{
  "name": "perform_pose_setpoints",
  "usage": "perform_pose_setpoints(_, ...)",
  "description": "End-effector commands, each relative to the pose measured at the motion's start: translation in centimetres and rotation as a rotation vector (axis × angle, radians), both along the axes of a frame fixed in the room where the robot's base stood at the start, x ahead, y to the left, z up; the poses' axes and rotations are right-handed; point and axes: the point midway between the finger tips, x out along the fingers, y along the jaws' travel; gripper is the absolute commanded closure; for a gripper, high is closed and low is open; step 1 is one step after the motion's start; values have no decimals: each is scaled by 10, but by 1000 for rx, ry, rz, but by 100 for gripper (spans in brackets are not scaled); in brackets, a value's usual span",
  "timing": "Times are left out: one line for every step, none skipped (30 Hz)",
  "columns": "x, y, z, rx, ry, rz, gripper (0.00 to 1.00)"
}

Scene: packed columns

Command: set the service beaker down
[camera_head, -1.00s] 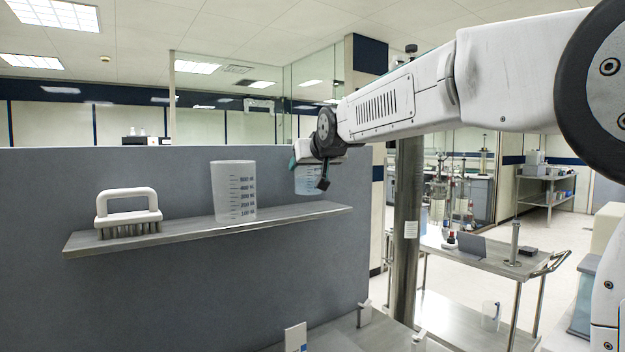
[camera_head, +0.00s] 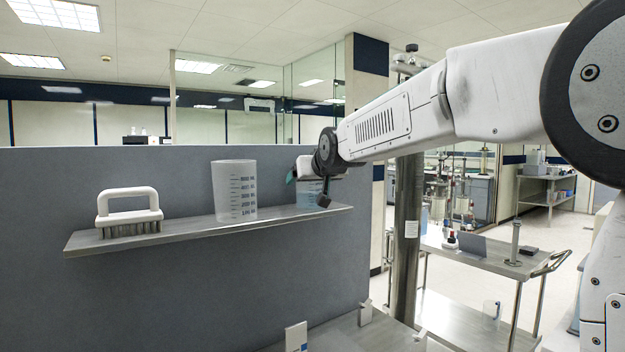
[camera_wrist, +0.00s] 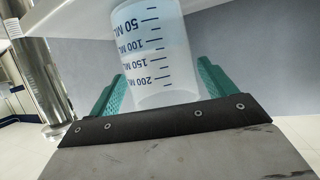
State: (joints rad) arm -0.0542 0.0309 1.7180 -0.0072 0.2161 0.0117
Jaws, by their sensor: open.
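The service beaker (camera_head: 309,190), small, clear and holding pale blue liquid, is at the right end of the wall shelf (camera_head: 180,232). It looks upright, with its base at the shelf top; my wrist partly hides it. In the wrist view the beaker (camera_wrist: 154,60) fills the middle, with its printed millilitre scale facing me. My gripper (camera_head: 303,178) is open around it. In the wrist view my gripper (camera_wrist: 158,85) has one teal finger on each side of the beaker. Any contact between fingers and beaker is hard to tell.
A larger frosted beaker (camera_head: 235,190) stands mid-shelf, left of my gripper. A white-handled brush (camera_head: 128,212) lies at the left end. The grey partition (camera_head: 120,300) is behind the shelf. A steel post (camera_head: 407,240) and a trolley (camera_head: 480,255) are to the right.

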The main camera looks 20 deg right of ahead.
Motion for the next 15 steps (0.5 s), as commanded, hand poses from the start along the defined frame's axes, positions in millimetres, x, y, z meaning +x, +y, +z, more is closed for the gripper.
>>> perform_pose_setpoints(0,0,1,0,0,0,17)
perform_pose_setpoints(0,0,2,0,-1,0,17)
perform_pose_setpoints(-1,0,4,0,-1,0,17)
perform_pose_setpoints(-4,0,5,0,-1,0,17)
perform_pose_setpoints(-7,0,6,0,-2,0,17)
perform_pose_setpoints(-12,0,9,0,-2,0,17)
perform_pose_setpoints(-16,-1,11,0,-3,0,17)
perform_pose_setpoints(-22,-1,13,0,-3,0,17)
perform_pose_setpoints(-29,-1,16,0,-3,0,17)
perform_pose_setpoints(-36,-1,19,0,-5,0,17)
perform_pose_setpoints(-42,-2,22,1,-5,1,17)
perform_pose_setpoints(-51,-2,25,0,-4,0,17)
perform_pose_setpoints(-57,-3,27,0,-4,0,17)
perform_pose_setpoints(-63,-3,30,0,-4,0,17)
perform_pose_setpoints(-70,-3,33,0,-3,0,17)
